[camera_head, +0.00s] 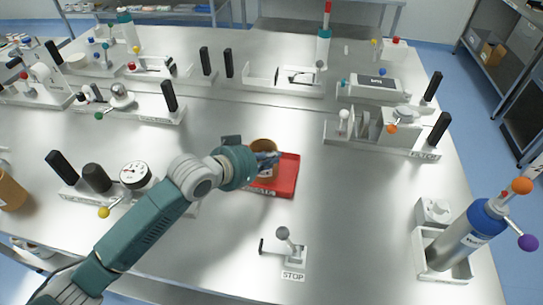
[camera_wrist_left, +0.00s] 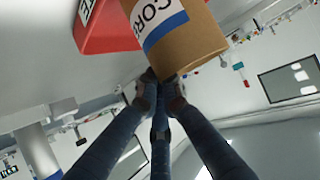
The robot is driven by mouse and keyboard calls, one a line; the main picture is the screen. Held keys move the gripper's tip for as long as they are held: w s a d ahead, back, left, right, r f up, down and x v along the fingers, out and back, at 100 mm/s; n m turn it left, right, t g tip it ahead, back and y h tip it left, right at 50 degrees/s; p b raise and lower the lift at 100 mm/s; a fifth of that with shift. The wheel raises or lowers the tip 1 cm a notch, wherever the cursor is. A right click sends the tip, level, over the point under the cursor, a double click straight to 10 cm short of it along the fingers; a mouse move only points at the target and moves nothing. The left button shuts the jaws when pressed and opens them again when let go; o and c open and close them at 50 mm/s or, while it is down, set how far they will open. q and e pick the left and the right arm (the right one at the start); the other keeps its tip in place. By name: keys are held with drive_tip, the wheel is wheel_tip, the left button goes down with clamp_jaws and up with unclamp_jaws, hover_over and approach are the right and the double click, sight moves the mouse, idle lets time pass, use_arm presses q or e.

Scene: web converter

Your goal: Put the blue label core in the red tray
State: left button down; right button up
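The blue label core (camera_head: 263,145) is a brown cylinder; its white label with a blue band and the letters "CORE" shows in the wrist view (camera_wrist_left: 158,20). In the head view it is at the left part of the red tray (camera_head: 286,178); whether it rests on the tray floor is hidden. The red tray also shows in the wrist view (camera_wrist_left: 104,34) beside the core. My left gripper (camera_head: 267,160) is at the core, its fingertips (camera_wrist_left: 161,88) closed together at the core's rim. My right gripper is not in view.
A lever stand marked STOP (camera_head: 292,258) is in front of the tray. A blue and grey cylinder (camera_head: 465,238) stands in a holder at the right. Another brown cylinder (camera_head: 10,192) is at the left edge. Fixtures line the back. The table right of the tray is clear.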

use_arm(q)
drive_tip(key=shift+f, duration=0.1)
drive_tip(key=c, duration=1.9)
unclamp_jaws()
drive_tip(key=shift+c, duration=0.2)
drive_tip(key=b+v, duration=0.2)
drive_tip(key=v, duration=1)
